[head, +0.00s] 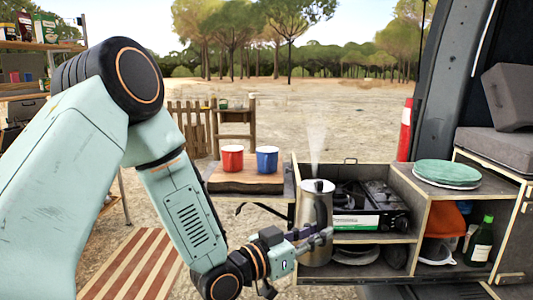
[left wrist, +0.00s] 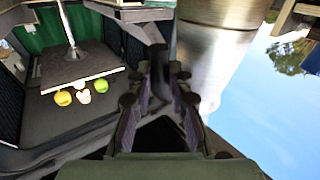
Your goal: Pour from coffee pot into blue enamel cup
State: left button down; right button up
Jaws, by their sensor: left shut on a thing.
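The steel coffee pot (head: 316,215) is upright at the left front of the slide-out kitchen box, with steam above its lid. My left gripper (head: 314,240) reaches it from the left, low on its side. In the left wrist view the fingers (left wrist: 160,95) are shut on a dark handle beside the pot's metal body (left wrist: 215,65). I cannot tell whether the pot's base touches anything. The blue enamel cup (head: 267,160) stands upright on a wooden board, left of and beyond the pot. My right gripper is not in view.
A red cup (head: 232,158) stands close left of the blue cup on the wooden board (head: 245,183). A stove (head: 370,205) sits right of the pot. Green plates (head: 447,174) and a green bottle (head: 480,241) are further right. Open air lies above the cups.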

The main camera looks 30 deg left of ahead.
pick_arm(q)
jog(key=w+a+r+n+t+y+p, duration=0.1)
jog(key=w+a+r+n+y, duration=0.1)
jog(key=w+a+r, duration=0.3)
jog(key=w+a+r+n+y, duration=0.2)
jog(key=w+a+r+y, duration=0.3)
jog(key=w, duration=0.6)
notch_tip(320, 180, up, 3)
jog(key=shift+w+a+f+n+t+p, duration=0.15)
jog(key=shift+w+a+n+t+p, duration=0.2)
jog(key=shift+a, duration=0.45)
jog(key=shift+s, duration=0.15)
